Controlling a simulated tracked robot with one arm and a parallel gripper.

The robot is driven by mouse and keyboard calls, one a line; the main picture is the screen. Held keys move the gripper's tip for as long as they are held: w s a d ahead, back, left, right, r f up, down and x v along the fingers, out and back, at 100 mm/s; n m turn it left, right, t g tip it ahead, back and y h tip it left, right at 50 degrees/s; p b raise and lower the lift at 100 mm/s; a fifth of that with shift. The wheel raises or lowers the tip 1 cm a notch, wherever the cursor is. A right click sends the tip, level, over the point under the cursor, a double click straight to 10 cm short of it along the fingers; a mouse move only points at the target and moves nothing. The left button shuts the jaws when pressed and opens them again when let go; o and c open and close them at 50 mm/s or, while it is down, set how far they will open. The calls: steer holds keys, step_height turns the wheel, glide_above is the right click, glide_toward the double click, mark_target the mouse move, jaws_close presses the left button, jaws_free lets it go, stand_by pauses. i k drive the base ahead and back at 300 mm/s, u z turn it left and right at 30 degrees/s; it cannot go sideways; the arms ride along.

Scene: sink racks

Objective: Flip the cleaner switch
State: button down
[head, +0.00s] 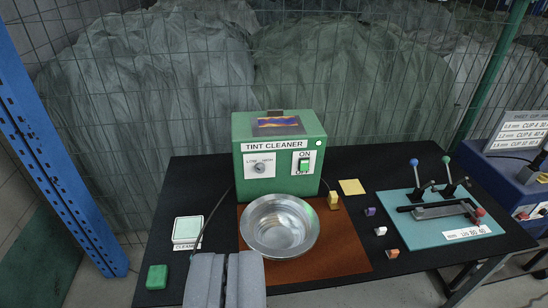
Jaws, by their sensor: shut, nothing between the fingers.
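A green box labelled "TINT CLEANER" (279,154) stands at the back middle of the black table. Its switch (304,165) is a green rocker on a white plate at the right of its front, with "ON" printed above. The lower lettering is partly covered by the rocker. A knob (259,168) sits on a plate to the left. My gripper (225,262) is shut and empty at the bottom of the view, in front of and to the left of a metal bowl (279,226). It is apart from the switch in the picture.
The bowl stands on a brown mat (345,262) in front of the cleaner box. A green block (157,277) and a labelled pad (187,229) lie at left. Small coloured blocks (380,231) and a lever board (425,235) are at right. A wire fence stands behind.

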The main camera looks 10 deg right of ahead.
mark_target(304, 163)
steer(key=u, duration=0.05)
steer(key=i, duration=1.4)
steer(key=z, duration=0.55)
